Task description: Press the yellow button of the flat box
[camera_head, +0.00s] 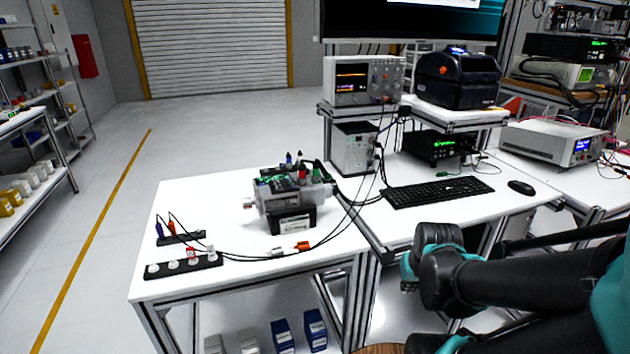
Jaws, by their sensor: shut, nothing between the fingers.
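Two low flat black boxes lie at the left of the white table (235,185). The front one (215,263) bears several whitish round pieces and a red-marked one. The back one (197,238) has a blue and an orange plug standing in it, with black cables. I cannot make out a yellow button on either, nor tell which is the flat box of the task. My arm comes in from the right, over the front of the workbench and well to the right of these boxes. My gripper cannot be seen in this view.
A keyboard (438,191), mouse (520,188) and oscilloscope (362,80) are right.

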